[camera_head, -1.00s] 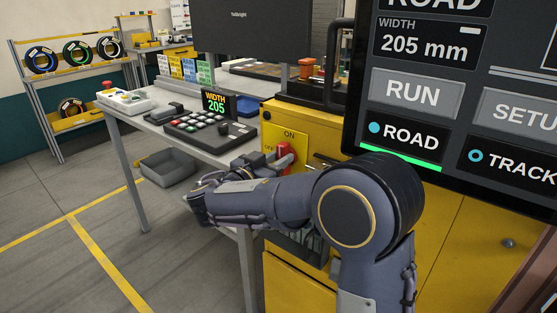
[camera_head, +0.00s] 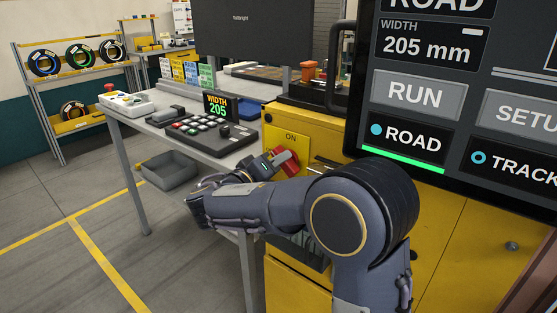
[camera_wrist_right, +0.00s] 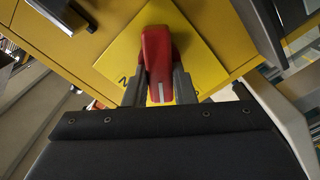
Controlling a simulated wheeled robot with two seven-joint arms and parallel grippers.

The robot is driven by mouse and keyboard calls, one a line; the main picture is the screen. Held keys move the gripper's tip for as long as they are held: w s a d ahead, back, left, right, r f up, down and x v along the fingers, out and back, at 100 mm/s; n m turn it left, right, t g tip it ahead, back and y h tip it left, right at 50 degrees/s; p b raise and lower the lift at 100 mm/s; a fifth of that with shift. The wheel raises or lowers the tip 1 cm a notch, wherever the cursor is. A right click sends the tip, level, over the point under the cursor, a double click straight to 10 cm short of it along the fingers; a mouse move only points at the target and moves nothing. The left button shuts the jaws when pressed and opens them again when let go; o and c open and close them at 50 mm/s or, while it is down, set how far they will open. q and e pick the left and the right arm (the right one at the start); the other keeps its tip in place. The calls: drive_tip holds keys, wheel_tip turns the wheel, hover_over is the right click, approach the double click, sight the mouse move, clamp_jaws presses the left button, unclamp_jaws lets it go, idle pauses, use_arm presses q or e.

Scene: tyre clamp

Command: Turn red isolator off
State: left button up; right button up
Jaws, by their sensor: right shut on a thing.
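The red isolator handle (camera_head: 286,161) is on a yellow plate (camera_head: 291,139) marked ON at the top, on the front of the yellow cabinet. The handle is tilted, its upper end leaning left of the ON mark. My right gripper (camera_head: 272,165) reaches it from the left and is shut on it. In the right wrist view the red handle (camera_wrist_right: 157,62) sits between the two fingers (camera_wrist_right: 158,88), with a white line along its near end. The wrist partly hides the plate's lettering. My left gripper is not in view.
A large screen (camera_head: 460,90) stands close at right above the yellow cabinet (camera_head: 440,235). A table with a keypad (camera_head: 212,135) and a WIDTH 205 display (camera_head: 220,105) is at left. A grey bin (camera_head: 168,169) is on the floor. Floor at left is open.

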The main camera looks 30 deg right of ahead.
drive_tip(key=shift+w+a+f+n+p, duration=0.15)
drive_tip(key=shift+n+p, duration=0.85)
drive_tip(key=shift+n, duration=0.9)
drive_tip(key=shift+s+d+f+n+p, duration=0.1)
drive_tip(key=shift+n+p, duration=0.85)
drive_tip(key=shift+n, duration=0.95)
drive_tip(key=shift+f, duration=0.1)
drive_tip(key=o, duration=1)
drive_tip(key=shift+v, duration=3.95)
